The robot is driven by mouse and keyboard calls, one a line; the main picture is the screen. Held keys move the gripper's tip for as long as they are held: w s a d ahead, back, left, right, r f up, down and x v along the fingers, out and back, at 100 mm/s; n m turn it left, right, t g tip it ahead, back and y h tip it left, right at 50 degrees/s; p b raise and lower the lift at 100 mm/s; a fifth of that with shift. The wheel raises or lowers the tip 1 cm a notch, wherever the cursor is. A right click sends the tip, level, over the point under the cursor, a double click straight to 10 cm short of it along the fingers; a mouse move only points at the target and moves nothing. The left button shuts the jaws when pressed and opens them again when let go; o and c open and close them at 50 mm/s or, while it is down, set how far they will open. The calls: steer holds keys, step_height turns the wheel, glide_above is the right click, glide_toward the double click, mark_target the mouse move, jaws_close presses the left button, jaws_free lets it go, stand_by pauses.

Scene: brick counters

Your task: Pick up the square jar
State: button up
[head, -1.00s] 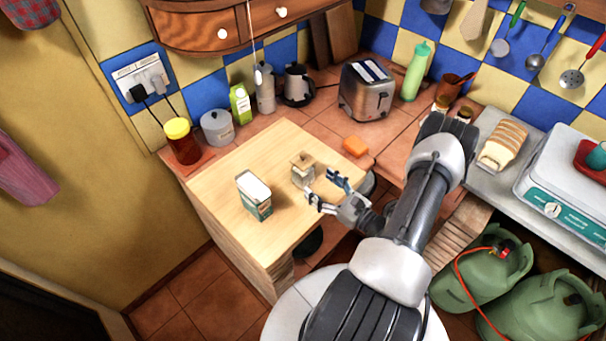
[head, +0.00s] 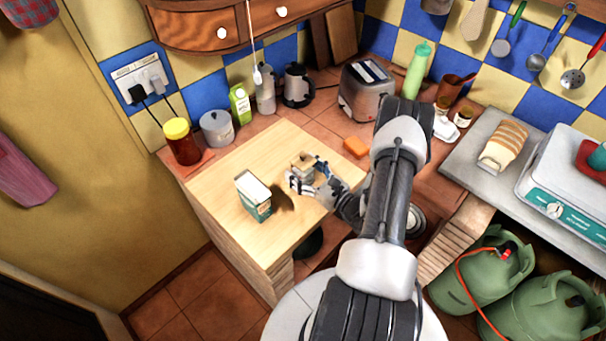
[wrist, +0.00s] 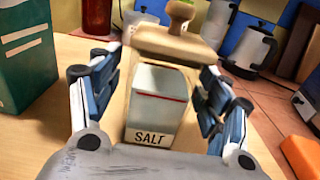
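The square jar (head: 302,161) stands upright on the light wooden worktop, partly hidden by my gripper in the head view. In the wrist view the square jar (wrist: 156,100) has a pale body with a SALT label, a wooden top and a round knob. My gripper (head: 308,176) is low over the worktop at the jar's near right side. In the wrist view my gripper (wrist: 158,95) is open, with one blue-padded finger on each side of the jar. Gaps show between the fingers and the pale body; contact at the top is unclear.
A green and white carton (head: 254,196) stands close to the left of the jar; it also shows in the wrist view (wrist: 28,55). An orange sponge (head: 355,146) lies to the right. A red-brown jar (head: 183,144), grey pot (head: 217,130) and toaster (head: 366,92) stand farther back.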

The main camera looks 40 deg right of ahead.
steer(key=c, duration=1.3)
steer(key=shift+r, duration=0.1)
